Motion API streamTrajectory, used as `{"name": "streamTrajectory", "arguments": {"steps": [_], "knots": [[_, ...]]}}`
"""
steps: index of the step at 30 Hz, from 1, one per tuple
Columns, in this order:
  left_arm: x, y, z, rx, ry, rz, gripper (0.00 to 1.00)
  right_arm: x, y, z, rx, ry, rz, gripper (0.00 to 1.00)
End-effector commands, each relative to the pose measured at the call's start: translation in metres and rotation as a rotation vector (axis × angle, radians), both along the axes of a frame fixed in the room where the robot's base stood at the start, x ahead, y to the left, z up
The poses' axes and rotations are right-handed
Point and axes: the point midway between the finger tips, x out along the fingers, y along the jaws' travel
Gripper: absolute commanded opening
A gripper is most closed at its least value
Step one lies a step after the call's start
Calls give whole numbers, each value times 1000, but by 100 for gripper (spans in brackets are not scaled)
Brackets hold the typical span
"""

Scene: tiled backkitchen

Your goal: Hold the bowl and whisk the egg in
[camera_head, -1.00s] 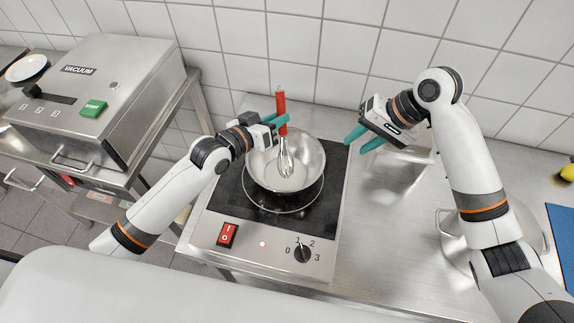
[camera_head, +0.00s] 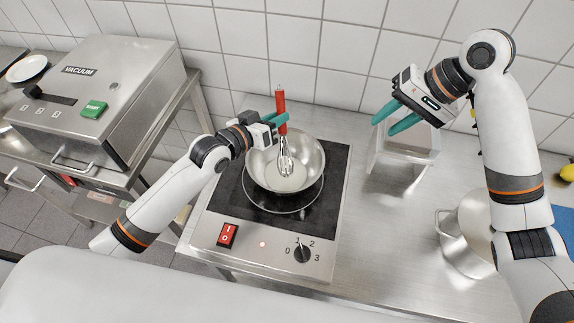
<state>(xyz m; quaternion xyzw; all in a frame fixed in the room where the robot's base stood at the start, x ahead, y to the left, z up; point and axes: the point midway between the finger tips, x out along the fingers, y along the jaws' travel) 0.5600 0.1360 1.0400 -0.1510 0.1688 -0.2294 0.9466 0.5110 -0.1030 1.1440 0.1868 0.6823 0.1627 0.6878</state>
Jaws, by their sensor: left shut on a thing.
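A steel bowl (camera_head: 309,170) stands on the black hot plate. A whisk with a red handle (camera_head: 281,102) is upright, its wire head (camera_head: 286,166) inside the bowl. My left gripper (camera_head: 280,122) is shut on the whisk's handle, above the bowl's far rim. My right gripper (camera_head: 385,124) is to the right of the bowl, apart from it, with its teal fingers parted and nothing between them. No egg can be made out in the bowl.
The cooker (camera_head: 262,252) has a red switch (camera_head: 228,235) and a knob (camera_head: 302,254). A clear container (camera_head: 408,150) stands below my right gripper. A steel pot (camera_head: 466,235) is at the right. A vacuum machine (camera_head: 95,95) is at the left. Steel counter between cooker and pot is free.

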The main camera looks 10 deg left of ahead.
Motion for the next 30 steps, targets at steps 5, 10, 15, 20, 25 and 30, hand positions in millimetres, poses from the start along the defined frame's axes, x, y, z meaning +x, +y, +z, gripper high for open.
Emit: {"name": "streamTrajectory", "arguments": {"steps": [5, 10, 15, 20, 25, 30], "knots": [[6, 4, 17, 2, -2, 1, 0, 0, 0, 14, 0, 0, 0, 33], [11, 6, 29, 2, -2, 1, 0, 0, 0, 22, 0, 0, 0, 33], [17, 9, 42, 1, -3, 0, 0, 0, 0, 31, 0, 0, 0, 33], [22, 12, 53, 1, -1, 1, 0, 0, 0, 39, 0, 0, 0, 33], [27, 14, 65, 3, -2, 1, 0, 0, 0, 48, 0, 0, 0, 33], [32, 17, 78, 1, -2, 0, 0, 0, 0, 56, 0, 0, 0, 33]]}}
